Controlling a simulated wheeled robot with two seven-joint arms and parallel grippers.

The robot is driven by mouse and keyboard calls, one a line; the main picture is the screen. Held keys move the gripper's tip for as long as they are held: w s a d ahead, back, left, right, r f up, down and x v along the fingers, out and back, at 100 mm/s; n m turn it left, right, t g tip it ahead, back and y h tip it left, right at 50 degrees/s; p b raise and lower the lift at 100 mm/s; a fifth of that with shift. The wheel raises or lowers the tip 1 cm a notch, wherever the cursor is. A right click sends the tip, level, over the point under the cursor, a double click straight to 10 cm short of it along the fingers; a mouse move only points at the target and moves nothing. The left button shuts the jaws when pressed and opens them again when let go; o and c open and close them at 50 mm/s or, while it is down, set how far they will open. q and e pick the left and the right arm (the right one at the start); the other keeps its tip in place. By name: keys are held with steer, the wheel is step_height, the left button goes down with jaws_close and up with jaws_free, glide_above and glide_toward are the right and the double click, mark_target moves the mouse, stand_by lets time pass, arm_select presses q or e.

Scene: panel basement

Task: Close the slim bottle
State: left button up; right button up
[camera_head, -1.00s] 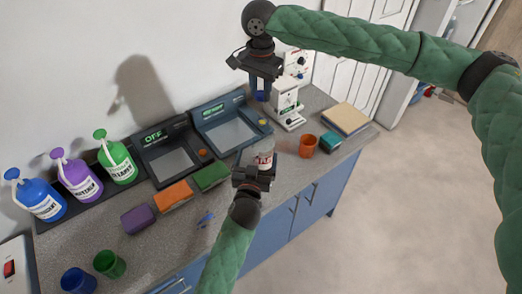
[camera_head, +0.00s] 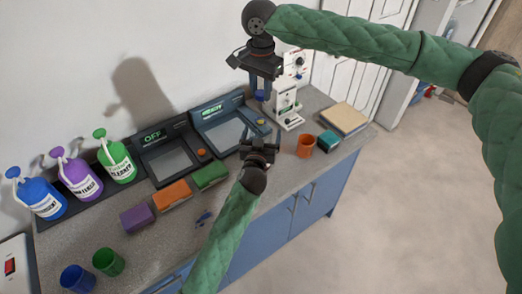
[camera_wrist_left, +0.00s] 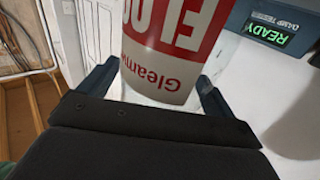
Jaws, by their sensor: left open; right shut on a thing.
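The slim bottle (camera_wrist_left: 165,45) fills the upper middle of the left wrist view, with a white and red label and a pale end. It lies between the two blue-grey fingers, which stand apart; I cannot tell whether they touch it. I cannot make the bottle out in the head view. My left gripper (camera_head: 262,135) is open over the counter, before the right-hand tester. My right gripper (camera_head: 261,82) hangs above and behind it, pointing down, shut on a small blue piece (camera_head: 261,96) that looks like a cap.
The tester (camera_head: 227,133) reads READY in the left wrist view; another (camera_head: 168,162) reads OFF. A white machine (camera_head: 290,100) stands behind my grippers. An orange cup (camera_head: 305,146), teal block (camera_head: 329,141), coloured sponges (camera_head: 173,193) and pump bottles (camera_head: 118,163) occupy the counter (camera_head: 160,240).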

arm_select(q)
steer(key=shift+w, duration=0.15)
arm_select(e)
steer(key=shift+w+f, duration=0.1)
arm_select(q)
steer(key=c, duration=1.5)
arm_select(e)
steer(key=shift+f, duration=2.4)
steer(key=shift+f, duration=0.9)
arm_select(q)
steer(key=shift+f, duration=0.1)
arm_select(e)
steer(key=shift+f, duration=0.6)
